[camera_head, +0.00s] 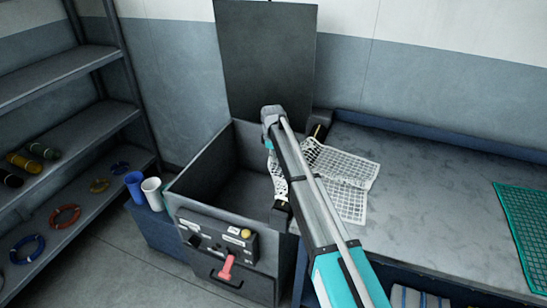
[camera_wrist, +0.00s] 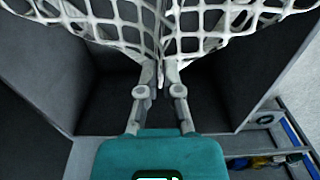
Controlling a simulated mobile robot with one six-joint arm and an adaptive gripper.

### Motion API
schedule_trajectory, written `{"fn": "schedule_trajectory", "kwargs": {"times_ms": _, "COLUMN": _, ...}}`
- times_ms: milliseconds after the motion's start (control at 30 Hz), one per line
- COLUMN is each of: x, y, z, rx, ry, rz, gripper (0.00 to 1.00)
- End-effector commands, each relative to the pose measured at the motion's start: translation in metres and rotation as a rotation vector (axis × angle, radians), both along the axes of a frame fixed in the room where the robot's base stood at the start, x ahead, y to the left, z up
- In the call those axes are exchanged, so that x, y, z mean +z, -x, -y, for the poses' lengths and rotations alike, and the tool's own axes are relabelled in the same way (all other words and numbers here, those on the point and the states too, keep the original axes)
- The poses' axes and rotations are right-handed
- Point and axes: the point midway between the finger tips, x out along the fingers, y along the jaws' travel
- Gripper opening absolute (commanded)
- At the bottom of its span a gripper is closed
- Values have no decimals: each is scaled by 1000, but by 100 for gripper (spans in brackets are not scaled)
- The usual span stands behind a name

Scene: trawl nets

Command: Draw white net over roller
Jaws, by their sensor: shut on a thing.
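The white net (camera_head: 342,168) lies partly on the grey bench top and runs left over the bench edge, with a strip hanging at the dark bin. My gripper (camera_wrist: 160,78) is shut on the net's edge in the wrist view, where the net (camera_wrist: 115,22) drapes to both sides of the fingertips. The dark bin interior shows below them. In the head view my arm hides the fingertips and part of the net. Dark end pieces, seemingly of the roller (camera_head: 319,130), show at the bench's left edge; the net and my arm cover its middle.
The open dark bin (camera_head: 200,166) has a raised lid (camera_head: 268,60) behind it and a control panel (camera_head: 215,238) with a red lever in front. A green net (camera_head: 525,225) lies on the bench (camera_head: 440,185) at right. Shelves (camera_head: 70,135) stand left. The bench middle is clear.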

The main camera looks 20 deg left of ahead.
Motion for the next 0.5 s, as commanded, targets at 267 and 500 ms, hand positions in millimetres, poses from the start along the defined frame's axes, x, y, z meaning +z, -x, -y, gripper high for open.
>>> {"fn": "schedule_trajectory", "kwargs": {"times_ms": 267, "x": -24, "y": 0, "z": 0, "rx": 0, "ry": 0, "rz": 0, "gripper": 0}}
{"fn": "schedule_trajectory", "kwargs": {"times_ms": 500, "x": -40, "y": 0, "z": 0, "rx": 0, "ry": 0, "rz": 0, "gripper": 0}}
